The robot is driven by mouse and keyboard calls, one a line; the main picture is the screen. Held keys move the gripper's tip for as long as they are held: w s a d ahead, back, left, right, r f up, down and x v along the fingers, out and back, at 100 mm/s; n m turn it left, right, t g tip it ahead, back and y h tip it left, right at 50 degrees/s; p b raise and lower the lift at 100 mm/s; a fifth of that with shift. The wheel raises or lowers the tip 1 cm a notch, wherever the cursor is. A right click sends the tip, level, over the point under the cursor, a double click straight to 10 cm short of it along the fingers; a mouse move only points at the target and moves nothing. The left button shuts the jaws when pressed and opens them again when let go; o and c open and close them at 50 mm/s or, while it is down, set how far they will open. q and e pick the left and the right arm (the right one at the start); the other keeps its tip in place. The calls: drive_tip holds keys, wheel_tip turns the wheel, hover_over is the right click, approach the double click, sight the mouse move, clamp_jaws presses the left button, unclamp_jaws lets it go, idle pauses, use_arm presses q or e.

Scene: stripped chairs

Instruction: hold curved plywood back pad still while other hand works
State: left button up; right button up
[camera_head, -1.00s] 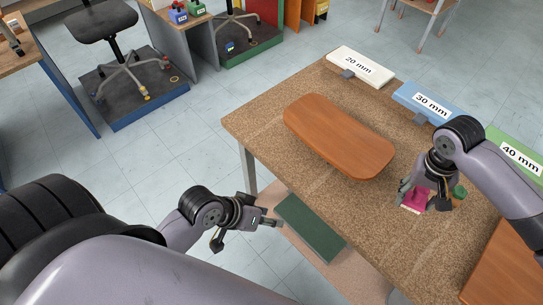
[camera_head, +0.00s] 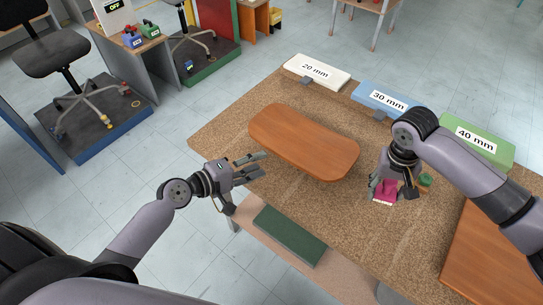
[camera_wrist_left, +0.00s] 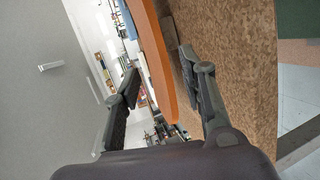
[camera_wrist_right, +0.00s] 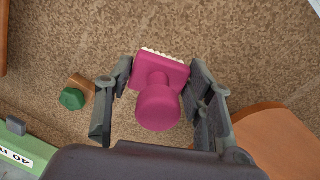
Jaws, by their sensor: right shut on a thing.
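The curved plywood back pad (camera_head: 305,142) lies on the cork-topped table (camera_head: 225,135). My left gripper (camera_head: 247,182) is open and empty at the table's near left edge, close to the pad's near side. In the left wrist view the pad (camera_wrist_left: 152,60) stands edge-on between the two spread fingers, with no contact to be seen. My right gripper (camera_head: 389,190) is shut on a magenta brush-like tool (camera_wrist_right: 158,105) with a pale toothed edge, at or just above the cork to the right of the pad.
Blocks marked 20 mm (camera_head: 316,72), 30 mm (camera_head: 387,99) and 40 mm (camera_head: 478,141) line the table's far edge. A small green-capped piece (camera_wrist_right: 73,98) lies beside my right gripper. Another wooden panel (camera_head: 490,255) is at right. A dark green panel (camera_head: 290,236) lies on a lower shelf.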

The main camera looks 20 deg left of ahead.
sight(280, 156)
use_arm(q)
drive_tip(key=x, duration=0.7)
drive_tip(key=shift+w+d+f+p, duration=0.15)
drive_tip(key=shift+w+d+p, duration=0.05)
drive_tip(key=shift+d+p, duration=0.1)
clamp_jaws()
drive_tip(key=shift+a+f, duration=0.1)
idle(1.3)
